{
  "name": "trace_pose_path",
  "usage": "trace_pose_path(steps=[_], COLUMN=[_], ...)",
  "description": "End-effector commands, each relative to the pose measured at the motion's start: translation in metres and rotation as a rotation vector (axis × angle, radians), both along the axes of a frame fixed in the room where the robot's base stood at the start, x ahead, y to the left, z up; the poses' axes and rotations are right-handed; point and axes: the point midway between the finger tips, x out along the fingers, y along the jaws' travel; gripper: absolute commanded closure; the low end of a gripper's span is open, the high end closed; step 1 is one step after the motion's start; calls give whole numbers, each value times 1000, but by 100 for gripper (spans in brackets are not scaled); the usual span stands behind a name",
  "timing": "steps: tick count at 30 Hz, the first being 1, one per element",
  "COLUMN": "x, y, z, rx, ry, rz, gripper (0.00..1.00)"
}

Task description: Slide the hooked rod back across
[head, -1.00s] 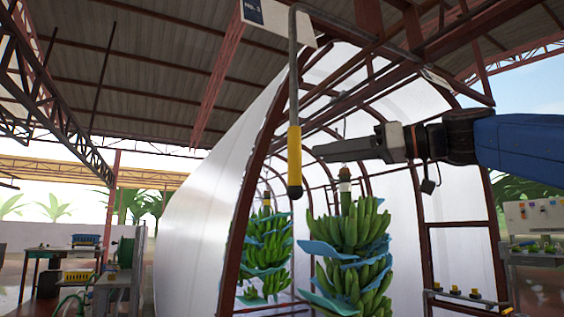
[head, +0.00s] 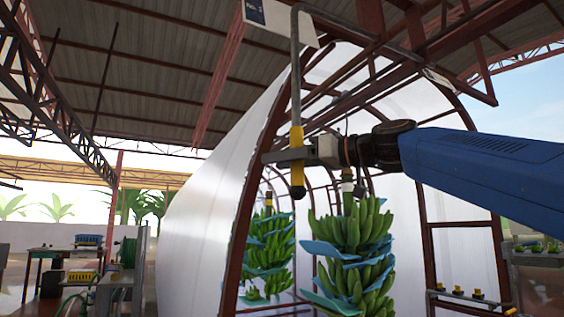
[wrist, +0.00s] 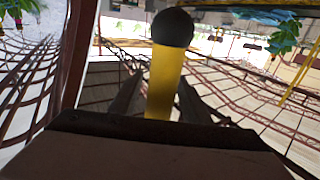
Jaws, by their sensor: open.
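The hooked rod (head: 294,90) hangs from the overhead beam, grey with a curved top. Its yellow grip (head: 297,140) has a dark round end. My gripper (head: 284,155) is at the yellow grip, with one finger crossing the picture just below its middle. In the wrist view, the yellow grip (wrist: 163,85) and its black end (wrist: 173,27) stand between the two open fingers (wrist: 155,95), with gaps at the sides. Whether a finger touches the grip I cannot tell.
Banana bunches with blue sheets hang close by, one below my gripper (head: 350,245) and one further left (head: 268,250). A red arched frame (head: 248,215) with white sheeting stands behind the rod. Work tables (head: 70,255) are at the far left.

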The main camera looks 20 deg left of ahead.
Motion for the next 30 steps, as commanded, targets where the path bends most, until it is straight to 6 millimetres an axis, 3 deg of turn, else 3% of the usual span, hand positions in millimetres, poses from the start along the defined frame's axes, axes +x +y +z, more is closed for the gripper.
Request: trace_pose_path(steps=[7,12,13,20,30], x=[0,0,0,7,53], y=[0,0,0,-5,-43], z=[0,0,0,0,0], rx=[0,0,0,0,0], ry=[0,0,0,0,1], rz=[0,0,0,-2,-6], gripper=[57,97,100,100,100])
